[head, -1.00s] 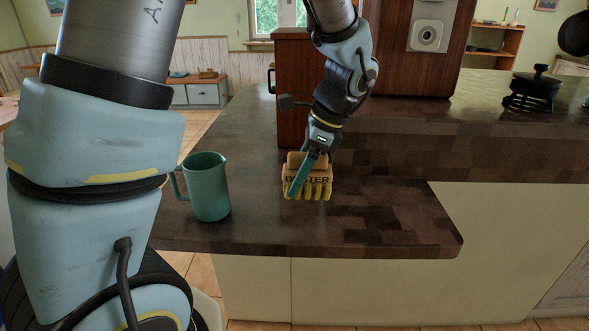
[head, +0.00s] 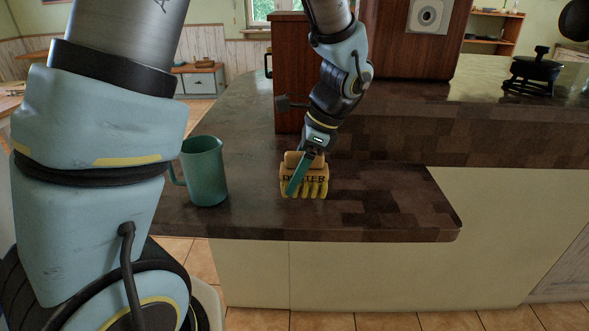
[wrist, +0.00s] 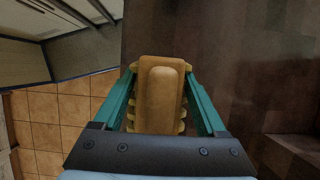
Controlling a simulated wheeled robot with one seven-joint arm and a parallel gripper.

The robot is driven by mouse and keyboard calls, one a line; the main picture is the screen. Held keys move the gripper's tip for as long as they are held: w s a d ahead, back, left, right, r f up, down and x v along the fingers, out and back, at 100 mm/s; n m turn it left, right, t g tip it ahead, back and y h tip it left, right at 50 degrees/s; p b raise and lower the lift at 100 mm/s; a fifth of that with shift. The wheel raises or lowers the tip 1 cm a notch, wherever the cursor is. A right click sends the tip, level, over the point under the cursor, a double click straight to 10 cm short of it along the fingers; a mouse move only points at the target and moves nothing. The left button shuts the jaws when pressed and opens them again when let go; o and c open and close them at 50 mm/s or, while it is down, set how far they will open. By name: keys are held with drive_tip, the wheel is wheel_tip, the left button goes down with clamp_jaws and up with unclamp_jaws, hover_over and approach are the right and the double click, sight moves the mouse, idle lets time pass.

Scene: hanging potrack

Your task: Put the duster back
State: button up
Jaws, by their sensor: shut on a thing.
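In the wrist view the duster (wrist: 161,95) lies between the two teal fingers, one along each side. Whether its tufts touch the counter or hang just above it, I cannot tell.
A green jug (head: 205,171) stands left of the duster on the counter (head: 390,205). A raised ledge (head: 440,138) runs behind, with a black pot on a stand (head: 533,72). The counter right of the duster is clear.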

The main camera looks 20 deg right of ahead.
drive_tip(key=shift+f+b, duration=1.15)
drive_tip(key=shift+f, duration=1.15)
drive_tip(key=shift+f, duration=0.25)
drive_tip(key=o, duration=1.5)
drive_tip(key=shift+o, duration=0.2)
drive_tip(key=shift+r, duration=0.1)
